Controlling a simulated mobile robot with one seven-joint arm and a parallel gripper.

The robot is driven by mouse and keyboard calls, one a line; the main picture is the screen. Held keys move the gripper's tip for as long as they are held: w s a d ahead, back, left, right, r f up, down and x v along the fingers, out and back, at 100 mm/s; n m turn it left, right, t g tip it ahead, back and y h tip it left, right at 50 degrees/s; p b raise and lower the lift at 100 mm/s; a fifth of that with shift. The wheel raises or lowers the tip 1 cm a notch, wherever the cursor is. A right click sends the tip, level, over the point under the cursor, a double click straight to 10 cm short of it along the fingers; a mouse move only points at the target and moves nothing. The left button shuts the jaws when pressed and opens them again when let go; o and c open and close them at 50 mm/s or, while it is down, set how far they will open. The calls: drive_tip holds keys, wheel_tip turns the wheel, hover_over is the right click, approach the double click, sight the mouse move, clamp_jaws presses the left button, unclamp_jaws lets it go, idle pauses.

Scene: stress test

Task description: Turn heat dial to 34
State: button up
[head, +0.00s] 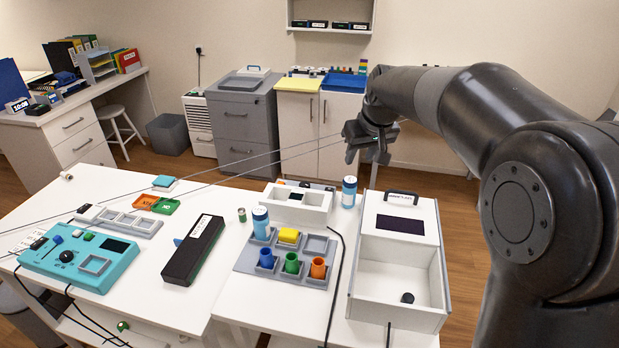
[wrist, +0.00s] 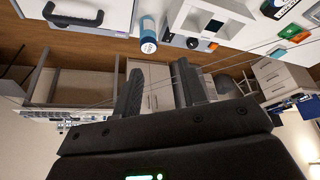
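A teal control box (head: 82,257) sits on the left table. It carries a round black dial (head: 66,256), a blue slider knob, a dark display and a grey square frame. I cannot read any number or label at the dial, so I cannot confirm it is the heat dial. My gripper (head: 366,150) is raised behind the right table, far to the right of the teal box. In the wrist view my gripper (wrist: 158,70) has its two fingers apart with nothing between them.
A white open box (head: 398,277) holds a round black knob-like piece (head: 407,298). A grey tray (head: 254,262) holds coloured cups. A long black case (head: 194,249) lies beside the teal box. Thin cables cross above the left table.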

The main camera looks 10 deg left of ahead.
sight(305, 184)
drive_tip(key=w+a+f+n+g, duration=0.1)
drive_tip(key=w+a+f, duration=0.4)
drive_tip(key=a, duration=0.2)
drive_tip(key=w+a+f+n, duration=0.2)
drive_tip(key=w+a+f, duration=0.3)
drive_tip(key=a, duration=0.1)
drive_tip(key=shift+y, duration=0.4)
drive_tip(key=x, duration=1.1)
drive_tip(key=shift+s+a+r, duration=0.1)
drive_tip(key=shift+s+a, duration=0.15)
drive_tip(key=shift+c, duration=0.5)
drive_tip(key=c, duration=0.6)
